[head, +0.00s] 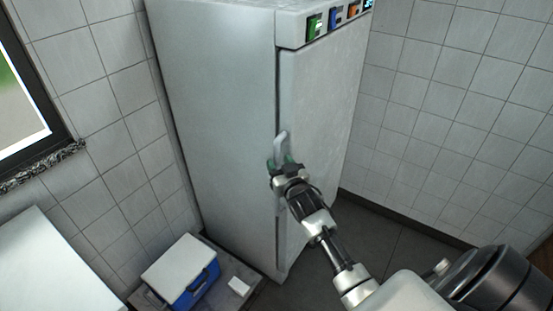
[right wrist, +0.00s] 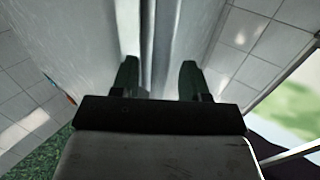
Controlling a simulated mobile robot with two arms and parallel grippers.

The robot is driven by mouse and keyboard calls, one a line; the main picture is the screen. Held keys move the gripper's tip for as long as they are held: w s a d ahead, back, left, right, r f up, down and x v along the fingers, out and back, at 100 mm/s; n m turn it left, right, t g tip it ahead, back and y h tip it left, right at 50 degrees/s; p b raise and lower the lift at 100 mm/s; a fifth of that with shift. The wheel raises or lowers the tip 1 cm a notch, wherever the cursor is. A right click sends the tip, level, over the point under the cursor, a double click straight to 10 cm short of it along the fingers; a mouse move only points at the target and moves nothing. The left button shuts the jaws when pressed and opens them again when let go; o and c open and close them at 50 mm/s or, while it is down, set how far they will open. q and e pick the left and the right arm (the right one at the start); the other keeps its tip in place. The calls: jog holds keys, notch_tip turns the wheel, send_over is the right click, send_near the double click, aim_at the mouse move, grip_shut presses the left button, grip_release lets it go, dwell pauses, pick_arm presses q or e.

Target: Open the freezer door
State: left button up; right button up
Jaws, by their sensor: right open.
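The freezer (head: 215,100) is a tall pale grey cabinet standing in the corner in the head view. Its door (head: 322,105) lies against the body, with a thin dark seam along the left edge. A pale upright handle (head: 280,144) sits near that edge at mid-height. My right gripper (head: 285,165) is open at the lower part of the handle, its green fingertips around it or just in front of it. In the right wrist view, the open fingers (right wrist: 159,78) stand on both sides of a pale upright strip; contact cannot be told. My left gripper is not in view.
A blue cool box with a white lid (head: 180,270) stands low left of the freezer, beside a small white block (head: 239,286). A white surface (head: 50,270) is at lower left. Tiled walls (head: 450,100) flank the freezer; dark floor (head: 385,245) is bare at right.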

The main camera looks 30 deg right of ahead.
jog(key=shift+w+d, duration=0.2)
jog(key=shift+w, duration=0.95)
grip_shut()
